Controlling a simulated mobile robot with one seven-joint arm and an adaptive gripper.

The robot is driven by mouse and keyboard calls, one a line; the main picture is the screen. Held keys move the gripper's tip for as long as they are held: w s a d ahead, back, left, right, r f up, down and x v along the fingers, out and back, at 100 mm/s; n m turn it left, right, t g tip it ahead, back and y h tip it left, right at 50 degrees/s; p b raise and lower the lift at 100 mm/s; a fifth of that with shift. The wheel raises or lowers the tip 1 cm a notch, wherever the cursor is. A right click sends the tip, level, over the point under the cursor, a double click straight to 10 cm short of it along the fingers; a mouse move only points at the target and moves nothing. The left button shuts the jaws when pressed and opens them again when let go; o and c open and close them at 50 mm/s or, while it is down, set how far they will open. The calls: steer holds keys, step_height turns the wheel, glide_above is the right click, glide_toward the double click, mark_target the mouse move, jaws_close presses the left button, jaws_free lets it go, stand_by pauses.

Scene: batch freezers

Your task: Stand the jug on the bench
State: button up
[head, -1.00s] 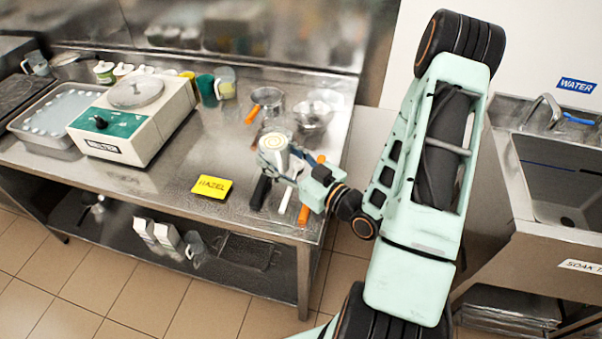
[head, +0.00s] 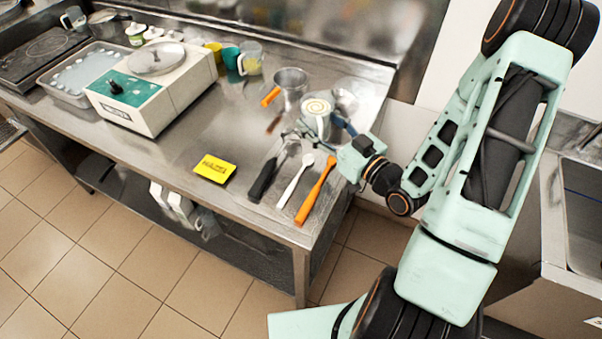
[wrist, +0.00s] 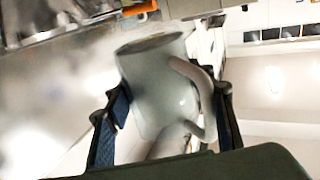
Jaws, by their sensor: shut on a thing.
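The jug (head: 316,108) is a pale grey vessel with a cream-coloured, ringed top in the head view. My gripper (head: 320,132) is shut on it, over the right part of the steel bench (head: 160,165). In the wrist view the jug (wrist: 150,85) sits between the two dark fingers of my gripper (wrist: 168,115), tilted in the picture, with its curved handle on the right side. The jug's base is hidden in the head view, and I cannot tell whether it touches the bench.
A black-handled tool (head: 265,178), a white spoon (head: 295,180) and an orange spatula (head: 316,190) lie in front of the jug. A steel pan (head: 291,82) and a bowl (head: 344,98) stand behind. A yellow HAZEL card (head: 214,169) lies left, with clear bench around it.

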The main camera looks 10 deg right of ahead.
steer(key=w+a+r+n+g+y+b, duration=0.25)
steer(key=w+a+b, duration=0.25)
steer(key=a+b, duration=0.65)
glide_above(321, 151)
steer(key=a, duration=0.1)
steer(key=shift+y, duration=0.25)
step_height(321, 151, down, 8)
steer(key=shift+w+r+p, duration=0.15)
steer(key=shift+p, duration=0.2)
steer(key=shift+d+f, duration=0.3)
steer(key=shift+f, duration=0.1)
steer(key=shift+d+f, duration=0.2)
steer(key=shift+f, duration=1.55)
steer(key=shift+f+b, duration=0.1)
steer(key=shift+b, duration=0.25)
